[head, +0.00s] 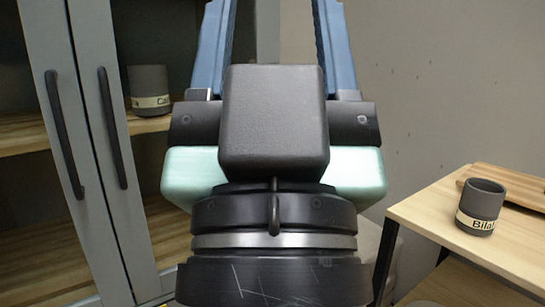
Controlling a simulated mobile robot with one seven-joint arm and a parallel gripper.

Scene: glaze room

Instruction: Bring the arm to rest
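My gripper (274,12) fills the middle of the head view, pointing up and away from the camera. Its two blue fingers stand wide apart, and nothing shows between them but the cabinet's edge and the wall behind. The outermost fingertips are cut off by the top edge of the picture. The black wrist and pale green gripper body hide what lies directly behind them.
At left stands a grey cabinet (40,40) with long dark handles and wooden shelves. A dark labelled cup (148,82) is on its shelf. At right, a wooden table (440,222) holds a dark cup (482,200) labelled "Bila…" and a wooden board (515,183).

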